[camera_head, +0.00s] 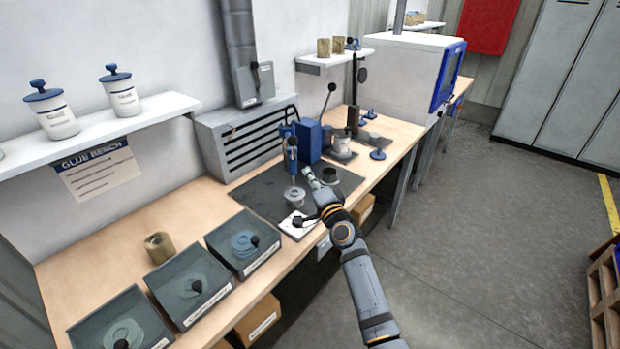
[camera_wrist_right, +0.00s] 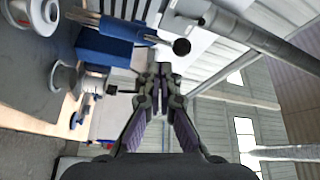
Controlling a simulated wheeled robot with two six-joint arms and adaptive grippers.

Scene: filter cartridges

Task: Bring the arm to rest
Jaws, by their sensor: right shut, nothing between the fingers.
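My right arm comes in from the lower right in the head view. Its gripper (camera_head: 309,176) is above the dark mat at the bench's front part, beside the blue press. The gripper is shut and empty; in the right wrist view its fingers (camera_wrist_right: 160,75) meet with nothing between them. My left gripper is not in view.
The blue press (camera_head: 308,141) stands just behind the gripper and also shows in the right wrist view (camera_wrist_right: 104,49). Grey trays (camera_head: 192,290) line the bench's left part, beside a tan cartridge (camera_head: 159,246). A white cabinet (camera_head: 399,75) stands at the back.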

